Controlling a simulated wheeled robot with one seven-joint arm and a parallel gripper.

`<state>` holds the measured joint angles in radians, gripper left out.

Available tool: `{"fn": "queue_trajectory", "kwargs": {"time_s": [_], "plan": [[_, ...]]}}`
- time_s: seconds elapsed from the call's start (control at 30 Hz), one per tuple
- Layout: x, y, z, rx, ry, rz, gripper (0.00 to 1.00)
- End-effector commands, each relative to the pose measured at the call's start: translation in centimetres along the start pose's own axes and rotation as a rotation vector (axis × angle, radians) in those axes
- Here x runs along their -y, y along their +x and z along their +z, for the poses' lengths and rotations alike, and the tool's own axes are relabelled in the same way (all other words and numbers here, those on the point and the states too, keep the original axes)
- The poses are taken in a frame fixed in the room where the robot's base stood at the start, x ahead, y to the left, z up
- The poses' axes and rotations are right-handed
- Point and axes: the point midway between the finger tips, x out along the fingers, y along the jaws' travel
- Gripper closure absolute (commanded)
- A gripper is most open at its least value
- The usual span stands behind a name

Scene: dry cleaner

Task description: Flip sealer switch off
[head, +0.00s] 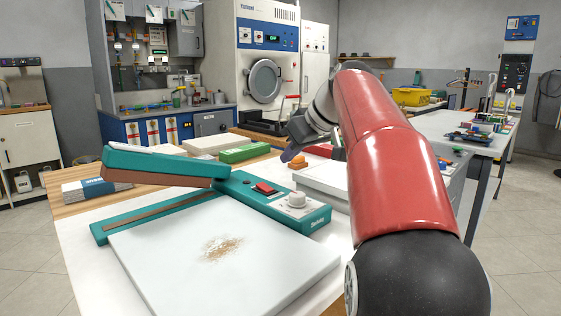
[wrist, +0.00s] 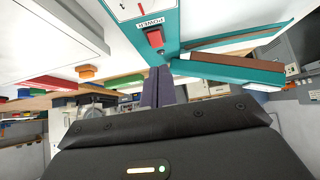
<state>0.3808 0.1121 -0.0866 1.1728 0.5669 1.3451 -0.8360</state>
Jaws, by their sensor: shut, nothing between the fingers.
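The teal sealer (head: 240,186) stands on the table with its long arm (head: 165,165) raised. Its red switch (head: 264,188) is on the top of the housing, beside a white knob (head: 297,199). In the wrist view the red switch (wrist: 155,38) sits by a POWER label. I cannot tell which way it is tipped. My gripper (head: 287,156) is shut and empty, above and behind the housing. In the wrist view my gripper's dark fingers (wrist: 159,70) are together, pointing toward the switch and apart from it.
A white board (head: 190,262) with a brown speckled patch lies in front of the sealer. A green box (head: 243,152) and an orange block (head: 298,163) are behind it. A white-topped box (head: 322,178) is close on the right, partly behind my arm.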

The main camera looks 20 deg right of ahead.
Motion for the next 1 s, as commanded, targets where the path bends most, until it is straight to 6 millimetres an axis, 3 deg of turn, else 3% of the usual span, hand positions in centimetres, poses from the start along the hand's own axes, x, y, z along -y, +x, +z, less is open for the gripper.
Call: {"fn": "queue_trajectory", "kwargs": {"time_s": [0.1,0.3,1.0], "plan": [[0.0,-2.1,0.5,-0.002,0.001,0.002,1.0],[0.0,-3.9,0.9,0.0,0.0,0.001,1.0],[0.0,-4.1,1.0,0.0,0.0,0.0,1.0]]}}
